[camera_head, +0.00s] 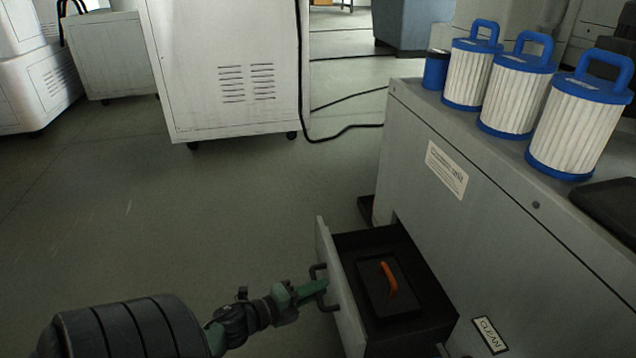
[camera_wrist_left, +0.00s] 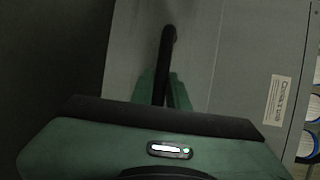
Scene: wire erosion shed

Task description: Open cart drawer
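The cart drawer (camera_head: 329,268) stands pulled out from the grey cart (camera_head: 407,167), its inside open to view. A dark panel with an orange handle (camera_head: 389,279) lies inside it. My left gripper (camera_head: 312,290) is at the dark drawer handle (camera_head: 318,271) on the drawer's front. In the left wrist view the handle (camera_wrist_left: 167,45) runs between the green fingers (camera_wrist_left: 163,88), which look closed on it. My right gripper is in neither view.
Several white filters with blue caps (camera_head: 507,90) stand on the cart top, beside a dark tray (camera_head: 611,208). A "CLEAN" label (camera_head: 489,335) is on the cart front. A white wheeled cabinet (camera_head: 228,75) and a black cable (camera_head: 345,130) are behind; the floor at left is clear.

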